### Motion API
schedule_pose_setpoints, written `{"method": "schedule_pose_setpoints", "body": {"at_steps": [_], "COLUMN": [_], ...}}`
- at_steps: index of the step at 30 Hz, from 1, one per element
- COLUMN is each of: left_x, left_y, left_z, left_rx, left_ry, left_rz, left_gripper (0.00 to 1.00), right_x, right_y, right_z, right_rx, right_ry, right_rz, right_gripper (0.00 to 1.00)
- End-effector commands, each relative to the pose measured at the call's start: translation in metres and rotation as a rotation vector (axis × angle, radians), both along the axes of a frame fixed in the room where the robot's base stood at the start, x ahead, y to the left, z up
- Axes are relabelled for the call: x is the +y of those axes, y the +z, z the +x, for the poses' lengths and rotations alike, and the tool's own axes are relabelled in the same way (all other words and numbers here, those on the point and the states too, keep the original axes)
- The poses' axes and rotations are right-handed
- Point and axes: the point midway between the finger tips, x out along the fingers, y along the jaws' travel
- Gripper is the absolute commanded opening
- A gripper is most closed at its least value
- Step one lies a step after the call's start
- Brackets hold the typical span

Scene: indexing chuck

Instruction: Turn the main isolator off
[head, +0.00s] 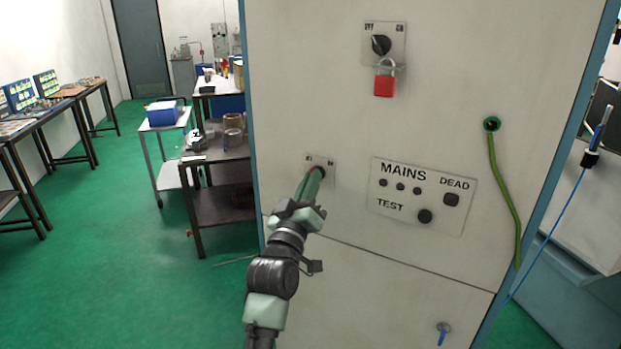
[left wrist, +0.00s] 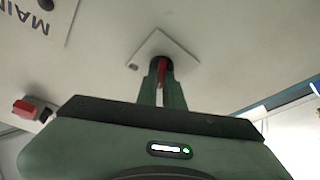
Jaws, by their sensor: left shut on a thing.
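A small rotary switch (head: 322,172) with a red handle sits on a pale plate low on the left of the grey cabinet front. My left gripper (head: 315,175) reaches up to it from below, its fingers shut on the red handle. In the left wrist view the red handle (left wrist: 162,71) shows between the two fingers, in front of a dark round base. The fingers hide much of the switch. A second black rotary switch (head: 381,45), on a plate with lettering on both sides, is higher up. A red padlock (head: 384,85) hangs below its knob. My right gripper is not in view.
A MAINS/DEAD/TEST panel (head: 422,196) with several dark round parts is right of my gripper. A green cable (head: 502,180) hangs at the cabinet's right. A blue key (head: 443,331) is low on the cabinet. Tables and a trolley (head: 170,137) stand left; green floor (head: 110,230) is open.

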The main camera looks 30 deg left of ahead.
Motion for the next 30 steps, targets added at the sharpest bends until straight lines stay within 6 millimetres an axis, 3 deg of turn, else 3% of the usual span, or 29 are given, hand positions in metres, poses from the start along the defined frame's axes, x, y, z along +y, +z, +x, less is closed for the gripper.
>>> {"method": "schedule_pose_setpoints", "body": {"at_steps": [13,15,16,26,30], "left_x": [0.0,0.0,0.0,0.0,-0.004], "left_y": [0.0,0.0,0.0,-0.001,-0.01], "left_z": [0.0,0.0,0.0,-0.002,-0.015], "left_rx": [-0.002,-0.002,-0.001,-0.001,-0.001], "left_ry": [-0.001,-0.001,-0.001,0.0,0.0], "left_rz": [-0.013,-0.013,-0.013,-0.011,-0.011], "left_gripper": [0.0,0.25,0.3,0.3,0.3], "right_x": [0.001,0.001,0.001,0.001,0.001], "right_y": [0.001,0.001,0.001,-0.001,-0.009], "right_z": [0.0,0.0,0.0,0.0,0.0], "right_rx": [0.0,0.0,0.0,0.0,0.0], "right_ry": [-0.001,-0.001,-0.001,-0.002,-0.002], "right_rz": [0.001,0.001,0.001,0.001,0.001], "right_gripper": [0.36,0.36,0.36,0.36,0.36]}}
